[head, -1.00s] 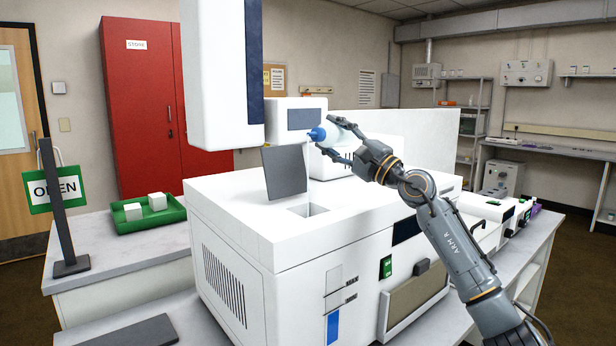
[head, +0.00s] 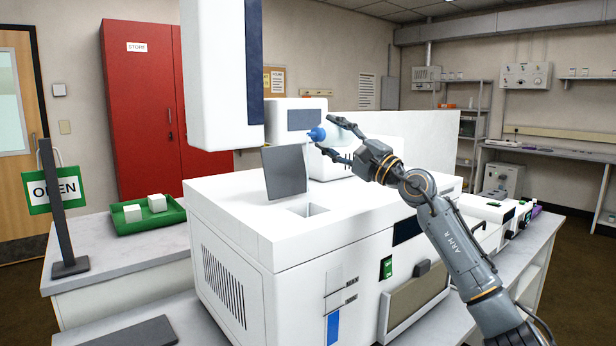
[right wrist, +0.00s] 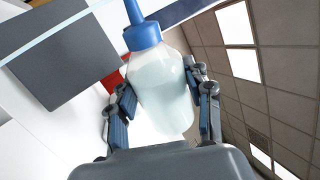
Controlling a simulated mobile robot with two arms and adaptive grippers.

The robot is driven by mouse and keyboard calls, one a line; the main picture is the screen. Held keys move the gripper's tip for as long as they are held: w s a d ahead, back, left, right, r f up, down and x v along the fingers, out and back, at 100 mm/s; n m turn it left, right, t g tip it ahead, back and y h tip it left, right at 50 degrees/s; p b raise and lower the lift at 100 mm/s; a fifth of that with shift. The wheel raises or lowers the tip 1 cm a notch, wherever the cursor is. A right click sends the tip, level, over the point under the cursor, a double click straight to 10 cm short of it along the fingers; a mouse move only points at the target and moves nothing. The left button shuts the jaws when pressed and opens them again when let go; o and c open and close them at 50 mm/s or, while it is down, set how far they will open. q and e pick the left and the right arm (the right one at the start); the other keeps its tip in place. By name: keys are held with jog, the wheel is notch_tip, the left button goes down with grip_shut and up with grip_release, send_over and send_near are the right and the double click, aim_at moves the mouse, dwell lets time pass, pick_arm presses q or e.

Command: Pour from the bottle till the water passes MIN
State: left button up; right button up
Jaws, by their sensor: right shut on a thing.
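The white bottle (head: 340,133) with a blue cap and nozzle (head: 317,134) lies tilted, nozzle pointing left, above the square filling opening (head: 308,209) in the white instrument's top. My right gripper (head: 338,138) is shut around the bottle body. In the right wrist view the bottle (right wrist: 163,92) sits between both fingers, with pale liquid inside. A faint thin line below the nozzle looks like water falling to the opening. The open grey lid (head: 284,172) stands behind the opening. On the front, the gauge's blue water column (head: 333,327) tops out below the MIN mark (head: 351,298). My left gripper is out of view.
The white instrument (head: 240,215) fills the middle, with its tall head (head: 215,75) hanging left of the bottle. A green tray (head: 150,221) with white blocks and an OPEN sign (head: 54,190) stand at left. Small devices (head: 497,207) line the right bench.

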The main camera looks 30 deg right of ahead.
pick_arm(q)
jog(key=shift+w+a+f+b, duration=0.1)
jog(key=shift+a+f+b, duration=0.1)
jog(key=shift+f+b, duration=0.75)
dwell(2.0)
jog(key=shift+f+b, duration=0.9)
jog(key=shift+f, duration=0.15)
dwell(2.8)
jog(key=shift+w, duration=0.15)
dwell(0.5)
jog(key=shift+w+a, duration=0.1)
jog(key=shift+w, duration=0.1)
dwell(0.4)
